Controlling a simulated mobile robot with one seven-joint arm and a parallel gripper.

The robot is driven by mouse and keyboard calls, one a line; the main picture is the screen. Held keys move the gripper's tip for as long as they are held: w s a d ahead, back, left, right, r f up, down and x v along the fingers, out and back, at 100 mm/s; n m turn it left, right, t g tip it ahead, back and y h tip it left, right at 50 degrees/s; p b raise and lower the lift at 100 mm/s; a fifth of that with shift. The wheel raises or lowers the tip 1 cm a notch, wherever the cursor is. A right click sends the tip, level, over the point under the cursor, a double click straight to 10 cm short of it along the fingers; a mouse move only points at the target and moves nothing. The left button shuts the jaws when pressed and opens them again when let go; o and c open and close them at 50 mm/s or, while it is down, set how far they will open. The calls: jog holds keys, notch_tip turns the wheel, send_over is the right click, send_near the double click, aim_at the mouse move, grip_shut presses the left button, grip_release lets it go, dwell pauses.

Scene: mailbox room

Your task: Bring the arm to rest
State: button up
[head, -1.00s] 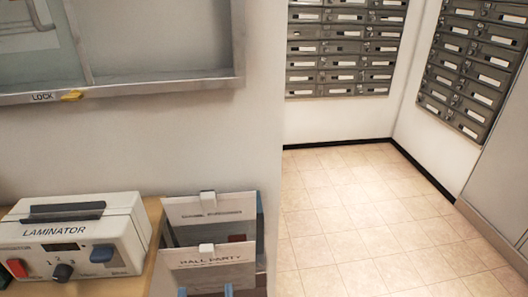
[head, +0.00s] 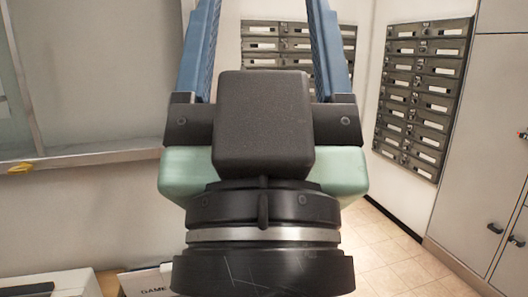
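My gripper (head: 263,20) fills the middle of the head view, close to the camera and pointing up. Its two blue fingers stand wide apart, with only wall and mailboxes visible between them. It is open and holds nothing that I can see. The fingertips are cut off by the top edge. The dark wrist and pale green gripper body hide much of the scene behind.
A framed wall case with a yellow lock tab (head: 20,168) is at the left. A white box (head: 50,285) and a card (head: 148,281) show at the bottom left. Mailboxes (head: 425,95) and a grey cabinet (head: 490,150) stand at the right. Tiled floor (head: 385,255) is clear.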

notch_tip(320, 180, up, 13)
jog(key=p, duration=1.3)
